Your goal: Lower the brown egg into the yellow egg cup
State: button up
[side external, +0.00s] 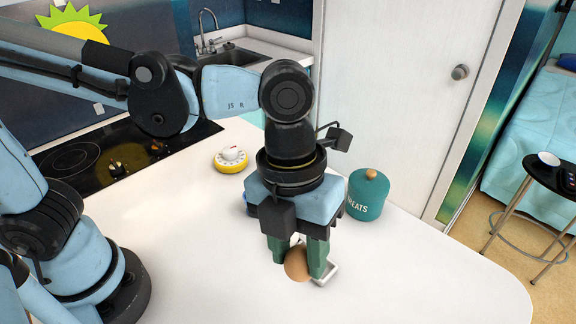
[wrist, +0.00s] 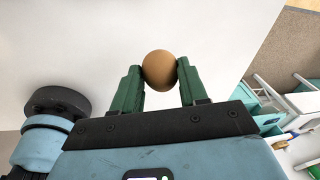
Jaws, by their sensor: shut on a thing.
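My gripper (side external: 297,262) is shut on the brown egg (side external: 297,264), which sits between its two green fingers above the white counter. The wrist view shows the egg (wrist: 159,70) gripped at the fingertips, with both fingers touching its sides. I cannot make out the yellow egg cup in either view; it may be hidden behind my arm or out of frame. The gap between the egg and the counter is hard to judge.
A yellow timer-like thing with a white dial (side external: 231,159) stands near the hob (side external: 100,160). A teal treats jar (side external: 367,195) stands right of my gripper. The counter's front right (side external: 440,280) is clear.

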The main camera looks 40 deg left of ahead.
jog(key=w+a+f, duration=0.3)
jog(key=w+a, duration=1.9)
jog(key=a, duration=0.1)
jog(key=shift+w+f, duration=0.1)
dwell(0.5)
jog(key=shift+f, duration=0.85)
jog(key=shift+f, duration=1.95)
dwell(1.0)
jog(key=o, duration=1.1)
jog(key=shift+o, duration=0.2)
